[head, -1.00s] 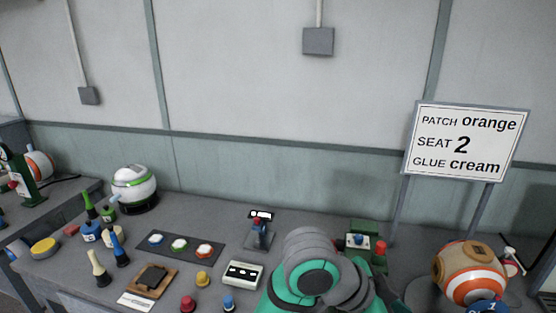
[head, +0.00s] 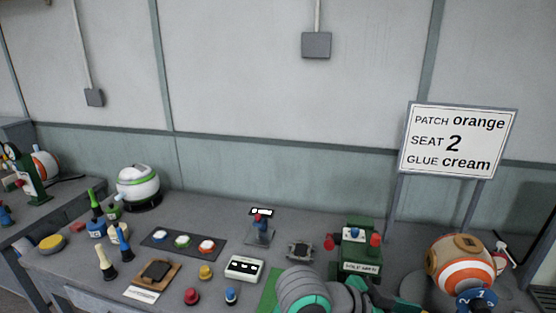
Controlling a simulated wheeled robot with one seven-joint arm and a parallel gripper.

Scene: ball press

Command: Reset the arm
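My grey and teal arm (head: 305,291) crosses the lower middle of the head view, low over the bench. A dark part past it on the right seems to be my gripper (head: 390,300); its fingers do not show clearly, so I cannot tell whether it is open or shut. An orange and white ball (head: 460,265) with a tan patch sits at the right, apart from the arm. A blue numbered dial (head: 477,299) is in front of it. A sign (head: 458,140) reads "PATCH orange, SEAT 2, GLUE cream".
A white-green ball (head: 138,186) sits at the back left.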

